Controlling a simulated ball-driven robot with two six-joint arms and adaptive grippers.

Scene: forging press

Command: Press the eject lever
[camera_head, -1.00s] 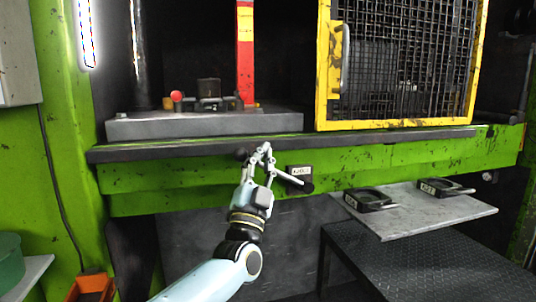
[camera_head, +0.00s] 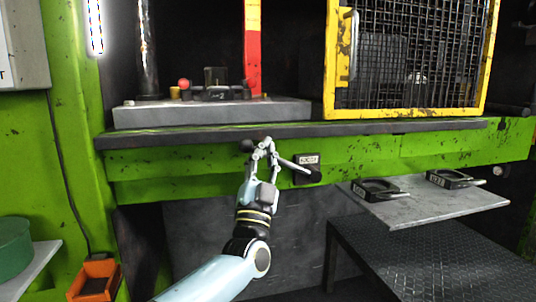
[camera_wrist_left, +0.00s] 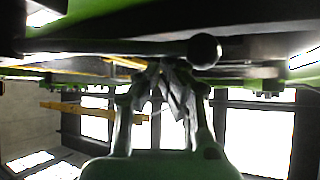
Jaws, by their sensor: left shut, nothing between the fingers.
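The eject lever (camera_head: 292,164) is a light rod with a black ball knob (camera_head: 246,145), on the green front beam of the press beside a small white label that seems to read EJECT (camera_head: 309,160). It slants up to the left from a dark mount. My left gripper (camera_head: 265,144) is shut and empty, in front of the rod near the knob, and hides part of the rod. In the left wrist view the knob (camera_wrist_left: 204,50) and rod lie close to the fingertips (camera_wrist_left: 165,72); I cannot tell whether they touch. My right gripper is not in view.
A dark ledge (camera_head: 200,136) runs just above the lever. A yellow mesh guard (camera_head: 330,70) stands above right. A grey shelf (camera_head: 420,208) with two dark labelled pieces sticks out at the right. An orange bin (camera_head: 95,280) sits at lower left.

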